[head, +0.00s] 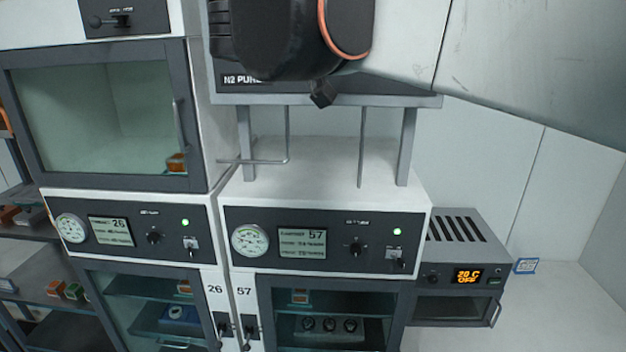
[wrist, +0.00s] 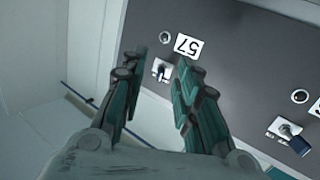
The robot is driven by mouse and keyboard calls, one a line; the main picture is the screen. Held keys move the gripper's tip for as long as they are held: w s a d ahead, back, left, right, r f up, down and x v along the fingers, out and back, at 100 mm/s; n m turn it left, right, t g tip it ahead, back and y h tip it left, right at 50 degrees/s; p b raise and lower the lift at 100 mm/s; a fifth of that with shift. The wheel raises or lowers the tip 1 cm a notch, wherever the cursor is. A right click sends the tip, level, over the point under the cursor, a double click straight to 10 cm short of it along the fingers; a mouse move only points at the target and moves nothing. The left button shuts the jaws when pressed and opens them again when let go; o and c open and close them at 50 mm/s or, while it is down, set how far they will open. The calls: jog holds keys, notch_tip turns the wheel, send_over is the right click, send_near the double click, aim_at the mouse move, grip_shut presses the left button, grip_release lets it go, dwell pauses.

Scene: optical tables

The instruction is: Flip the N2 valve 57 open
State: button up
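In the wrist view, a valve switch (wrist: 161,70) on a small white plate sits on a dark grey panel (wrist: 232,42). A white label (wrist: 188,46) reading 57, tilted in this view, is beside it, with a round indicator (wrist: 164,37) nearby. My gripper (wrist: 162,60) is open, its two dark green fingers either side of the switch in the picture. I cannot tell whether they touch it. In the head view, the N2 purge panel (head: 243,85) is mostly hidden behind my dark arm end, and valve 57 is not visible there.
In the head view, cabinet 57's control panel (head: 325,243) is below the purge panel, cabinet 26 (head: 130,240) is left, and a small oven (head: 465,270) is right. Thin pipes (head: 287,135) run under the purge panel.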

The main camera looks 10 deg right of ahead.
jog(key=s+d+f+n+g+y+b, duration=0.1)
jog(key=f+b, duration=0.4)
jog(key=f, duration=0.8)
jog(key=s+d+f+n+g+y+b, duration=0.1)
jog(key=s+d+f+b, duration=0.3)
jog(key=f, duration=1)
jog(key=shift+s+d+n+g+y+b, duration=0.15)
jog(key=shift+d+n+g+y+b, duration=0.3)
jog(key=shift+d+y+b, duration=0.4)
jog(key=shift+a, duration=0.2)
